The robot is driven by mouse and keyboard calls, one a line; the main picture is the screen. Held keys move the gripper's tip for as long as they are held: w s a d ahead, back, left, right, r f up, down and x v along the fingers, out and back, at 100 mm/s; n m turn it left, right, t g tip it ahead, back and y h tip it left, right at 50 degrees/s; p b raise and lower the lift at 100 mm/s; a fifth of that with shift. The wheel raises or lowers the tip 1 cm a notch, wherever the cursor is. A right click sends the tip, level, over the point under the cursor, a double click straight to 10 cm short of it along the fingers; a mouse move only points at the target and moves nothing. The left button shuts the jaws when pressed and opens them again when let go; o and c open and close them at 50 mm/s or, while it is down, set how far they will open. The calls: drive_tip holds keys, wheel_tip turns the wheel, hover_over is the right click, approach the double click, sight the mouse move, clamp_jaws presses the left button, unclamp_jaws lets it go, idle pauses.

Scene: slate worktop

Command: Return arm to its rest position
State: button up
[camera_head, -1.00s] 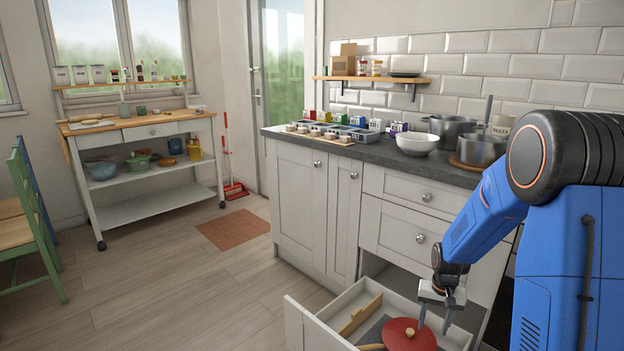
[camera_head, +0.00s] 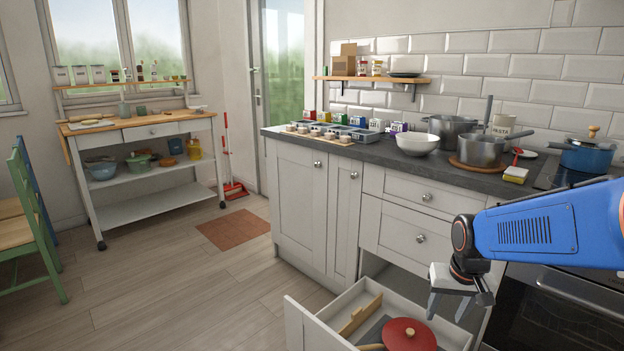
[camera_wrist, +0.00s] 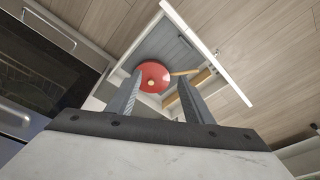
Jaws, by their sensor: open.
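My gripper (camera_head: 452,306) is open and empty in the head view, above the back right part of an open lower drawer. My blue arm reaches in from the right edge. In the wrist view my gripper (camera_wrist: 160,95) shows two fingers spread apart with nothing between them at the tips. Beyond them, a round red lid (camera_wrist: 152,77) with a pale knob lies in the drawer. The red lid (camera_head: 409,335) also shows in the head view, low in the drawer and apart from the fingers.
The open drawer (camera_head: 303,322) juts out from the grey cabinet and holds a wooden divider (camera_head: 360,314). The slate worktop (camera_head: 455,178) carries a white bowl (camera_head: 417,143), steel pots and a blue pot (camera_head: 586,157). An oven (camera_head: 560,310) stands at the right.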

drive_tip(key=s+a+r+n+t, duration=0.1)
drive_tip(key=s+r, duration=0.2)
drive_tip(key=s, duration=0.6)
drive_tip(key=s+a+r+n+t, duration=0.1)
drive_tip(key=s+r, duration=0.3)
drive_tip(key=s, duration=0.5)
drive_tip(key=shift+s+a, duration=0.25)
drive_tip(key=shift+a, duration=0.35)
idle(0.8)
